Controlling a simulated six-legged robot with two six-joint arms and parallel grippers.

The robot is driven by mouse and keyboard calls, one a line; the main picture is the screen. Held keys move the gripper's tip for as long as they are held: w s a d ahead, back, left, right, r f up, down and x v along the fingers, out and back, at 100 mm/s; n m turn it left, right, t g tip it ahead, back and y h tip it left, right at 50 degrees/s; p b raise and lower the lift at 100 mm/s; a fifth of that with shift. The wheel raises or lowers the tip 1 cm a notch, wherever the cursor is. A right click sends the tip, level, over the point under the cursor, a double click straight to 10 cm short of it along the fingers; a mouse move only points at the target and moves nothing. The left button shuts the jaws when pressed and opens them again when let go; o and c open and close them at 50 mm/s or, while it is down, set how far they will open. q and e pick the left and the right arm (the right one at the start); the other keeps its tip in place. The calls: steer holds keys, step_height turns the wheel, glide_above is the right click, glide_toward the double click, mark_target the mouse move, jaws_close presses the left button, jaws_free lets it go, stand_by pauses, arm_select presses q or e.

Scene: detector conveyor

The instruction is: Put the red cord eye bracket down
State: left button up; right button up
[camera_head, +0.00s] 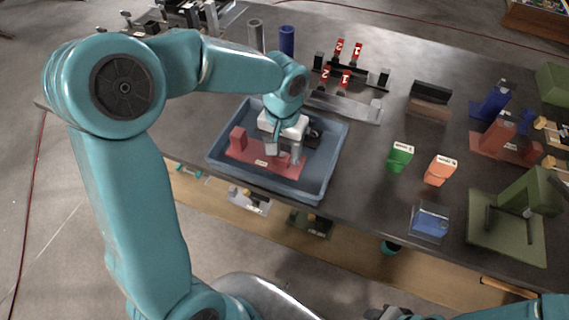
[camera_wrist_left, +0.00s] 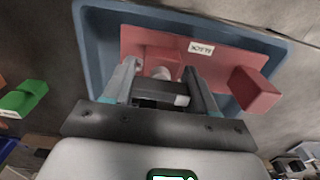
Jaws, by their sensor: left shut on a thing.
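The red cord eye bracket (camera_head: 258,155) is a flat red plate with a white label and a raised block at its left end. It lies low inside the blue-grey tray (camera_head: 223,173); I cannot tell whether it touches the tray floor. My left gripper (camera_head: 284,151) reaches down into the tray from above and is shut on the bracket. In the left wrist view the fingers (camera_wrist_left: 160,82) straddle a red upright part of the bracket (camera_wrist_left: 225,60). My right arm shows only at the bottom right edge, its gripper mostly cut off.
Beyond the tray stand a grey and a blue cylinder (camera_head: 287,41) and a rack with red numbered tags (camera_head: 345,78). To its right are a green block (camera_head: 400,157), an orange block (camera_head: 439,170), a clear box with a blue piece (camera_head: 429,222) and a green fixture (camera_head: 507,225).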

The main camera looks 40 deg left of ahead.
arm_select(q)
steer(key=shift+w+f, duration=0.2)
steer(key=shift+f, duration=0.85)
step_height(320, 180, down, 4)
steer(key=shift+s+r, duration=0.15)
steer(key=shift+r, duration=0.1)
steer(key=shift+w+f, duration=0.2)
steer(key=shift+f, duration=0.25)
steer(key=shift+s+f+b, duration=0.15)
steer(key=shift+f+b, duration=0.05)
steer(key=shift+b, duration=0.15)
steer(key=o, duration=1.5)
steer(key=shift+d, duration=0.1)
steer(key=shift+o, duration=0.2)
steer(key=shift+r, duration=0.1)
